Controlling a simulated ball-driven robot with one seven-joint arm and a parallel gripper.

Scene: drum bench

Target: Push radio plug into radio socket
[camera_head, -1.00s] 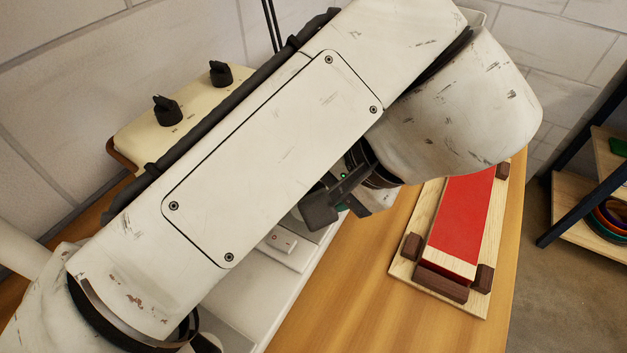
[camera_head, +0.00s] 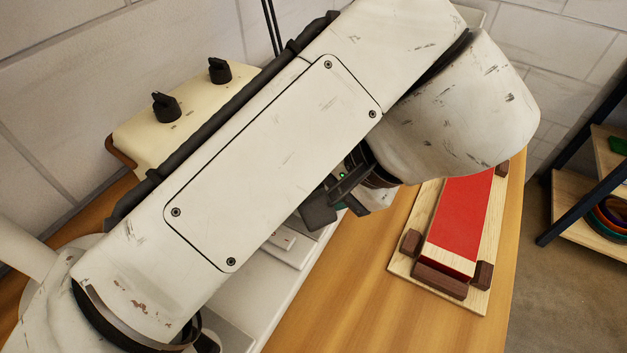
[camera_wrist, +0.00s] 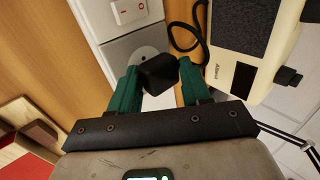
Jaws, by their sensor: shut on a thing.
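My gripper (camera_wrist: 158,80) has green fingers closed on the black radio plug (camera_wrist: 160,72) in the wrist view. A round pale face (camera_wrist: 141,56), which looks like the radio socket, sits on a grey-white panel behind the plug and is partly covered by it. I cannot tell whether plug and socket touch. The radio (camera_wrist: 245,75) is a cream box with a dark grille, and a black cable (camera_wrist: 183,45) loops beside it. In the head view the radio (camera_head: 165,143) shows two black knobs. My gripper (camera_head: 330,207) is partly hidden behind my arm there.
A white switch with a red mark (camera_wrist: 128,10) lies beside the socket, also visible in the head view (camera_head: 283,241). A red block in a wooden frame (camera_head: 462,215) stands on the bench (camera_head: 350,300). A shelf (camera_head: 590,200) stands at the right.

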